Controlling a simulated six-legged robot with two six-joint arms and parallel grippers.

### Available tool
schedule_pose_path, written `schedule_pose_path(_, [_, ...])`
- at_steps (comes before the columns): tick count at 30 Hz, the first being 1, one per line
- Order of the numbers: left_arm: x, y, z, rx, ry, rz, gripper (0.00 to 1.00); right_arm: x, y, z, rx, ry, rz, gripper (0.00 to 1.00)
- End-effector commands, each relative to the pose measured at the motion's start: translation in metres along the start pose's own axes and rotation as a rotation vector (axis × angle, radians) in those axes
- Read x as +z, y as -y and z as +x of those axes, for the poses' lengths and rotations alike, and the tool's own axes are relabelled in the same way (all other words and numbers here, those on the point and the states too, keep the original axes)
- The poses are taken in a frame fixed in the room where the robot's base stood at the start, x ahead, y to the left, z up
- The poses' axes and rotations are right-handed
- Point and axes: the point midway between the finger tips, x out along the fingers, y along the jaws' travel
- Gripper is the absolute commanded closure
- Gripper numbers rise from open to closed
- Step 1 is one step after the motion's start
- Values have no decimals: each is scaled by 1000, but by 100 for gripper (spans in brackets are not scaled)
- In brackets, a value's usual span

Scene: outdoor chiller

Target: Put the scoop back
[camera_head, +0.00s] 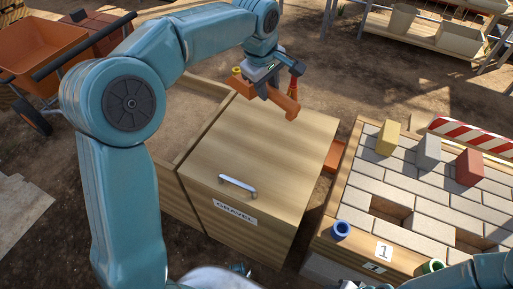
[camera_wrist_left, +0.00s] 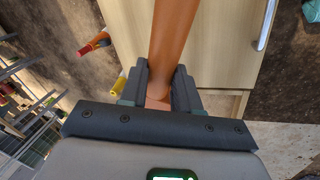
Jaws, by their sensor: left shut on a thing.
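My left gripper (camera_head: 268,88) is shut on an orange-brown bar-like thing (camera_head: 290,108), which looks like the scoop, above the far end of the gravel box. In the left wrist view, its long orange part (camera_wrist_left: 175,35) runs up between the two dark fingers (camera_wrist_left: 161,82). The scoop's full shape is hidden by the gripper. The gravel box lid (camera_head: 262,150) is shut, with a metal handle (camera_head: 238,185) and a GRAVEL label (camera_head: 235,212).
An open sand-filled box (camera_head: 180,115) adjoins on the left. A paving table (camera_head: 325,225) stands right, with yellow, grey and red blocks. A yellow-ended thing (camera_head: 236,71) and a red one (camera_head: 298,68) stick up behind the lid. An orange wheelbarrow (camera_head: 45,55) is back left.

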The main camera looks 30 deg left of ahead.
Motion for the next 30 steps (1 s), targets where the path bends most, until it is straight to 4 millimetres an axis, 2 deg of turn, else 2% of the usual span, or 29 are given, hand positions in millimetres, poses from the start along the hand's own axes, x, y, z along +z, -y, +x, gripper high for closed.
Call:
schedule_pose_path(1, [2, 1, 6, 1, -9, 6, 100, 0, -2, 7, 0, 0, 0, 57])
schedule_pose_path(5, [4, 5, 23, -1, -28, 13, 100, 0, -4, 12, 0, 0, -1, 57])
schedule_pose_path(15, [8, 32, 115, -3, -28, 10, 100, -1, -12, 34, 0, 0, 0, 57])
schedule_pose_path(18, [8, 37, 132, -1, -29, 9, 100, -1, -13, 37, 0, 0, -1, 57])
schedule_pose_path(23, [7, 40, 145, 1, -29, 8, 100, -1, -14, 39, 0, 0, -1, 57])
schedule_pose_path(30, [10, 52, 187, -2, -28, 8, 100, -1, -17, 48, 0, 0, -1, 57])
